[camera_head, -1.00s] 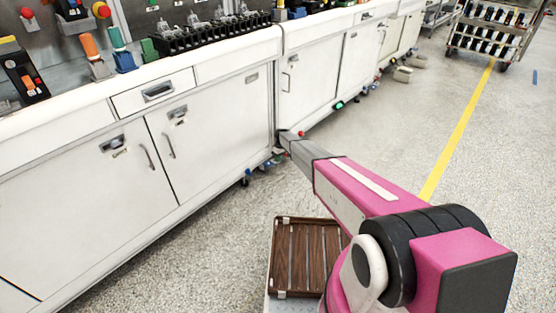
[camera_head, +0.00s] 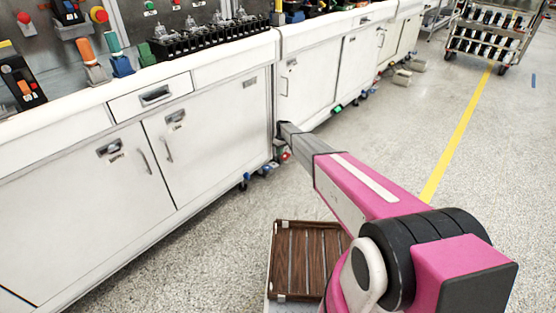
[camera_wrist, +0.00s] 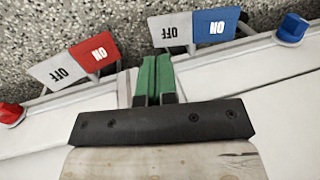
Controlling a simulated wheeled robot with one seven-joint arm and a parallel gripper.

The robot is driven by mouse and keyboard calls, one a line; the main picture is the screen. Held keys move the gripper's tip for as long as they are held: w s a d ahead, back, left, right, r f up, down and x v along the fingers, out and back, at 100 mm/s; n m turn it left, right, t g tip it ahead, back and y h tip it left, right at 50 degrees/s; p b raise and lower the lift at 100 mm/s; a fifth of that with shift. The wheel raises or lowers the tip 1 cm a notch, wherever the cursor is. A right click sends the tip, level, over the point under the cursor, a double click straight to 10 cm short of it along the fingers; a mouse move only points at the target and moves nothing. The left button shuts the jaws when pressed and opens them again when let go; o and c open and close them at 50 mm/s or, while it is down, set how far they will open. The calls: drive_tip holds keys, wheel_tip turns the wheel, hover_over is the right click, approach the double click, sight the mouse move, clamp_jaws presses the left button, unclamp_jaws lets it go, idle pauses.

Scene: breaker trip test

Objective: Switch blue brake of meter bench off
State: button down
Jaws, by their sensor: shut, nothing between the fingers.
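In the wrist view, the blue brake is a pedal plate with a blue ON half (camera_wrist: 216,28) and a white OFF half (camera_wrist: 170,30), its lettering upside down. My gripper (camera_wrist: 155,72) has green fingers, shut and empty. Their tips lie just below the OFF half in the picture; I cannot tell whether they touch. In the head view, my gripper is not clearly visible. Small blue parts (camera_head: 245,181) show low at the foot of the white bench (camera_head: 212,130), but the brake lettering is too small to read there.
A red pedal plate (camera_wrist: 95,53) with its own white OFF half sits left of my fingers. A red knob (camera_wrist: 10,114) and a blue knob (camera_wrist: 292,28) flank the plates. A brown slatted tray (camera_head: 305,255) is beside my arm; open floor lies right.

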drive_tip(key=v, duration=0.5)
drive_tip(key=shift+w+d+r, duration=0.2)
drive_tip(key=shift+r, duration=0.15)
drive_tip(key=s+d+r+m, duration=0.3)
drive_tip(key=s+d+r, duration=0.5)
drive_tip(key=s, duration=0.9)
drive_tip(key=s+d+r+m+t+h, duration=0.1)
drive_tip(key=s+d+r+m, duration=0.3)
drive_tip(key=s+d+r, duration=0.5)
drive_tip(key=s+d+r+m, duration=0.3)
drive_tip(key=s+d+r, duration=0.5)
drive_tip(key=s, duration=1.8)
wheel_tip(320, 180, up, 3)
drive_tip(key=shift+d+f+t+h, duration=0.2)
drive_tip(key=shift+d+t+h, duration=0.1)
drive_tip(key=shift+d+t, duration=0.1)
drive_tip(key=shift+a, duration=0.1)
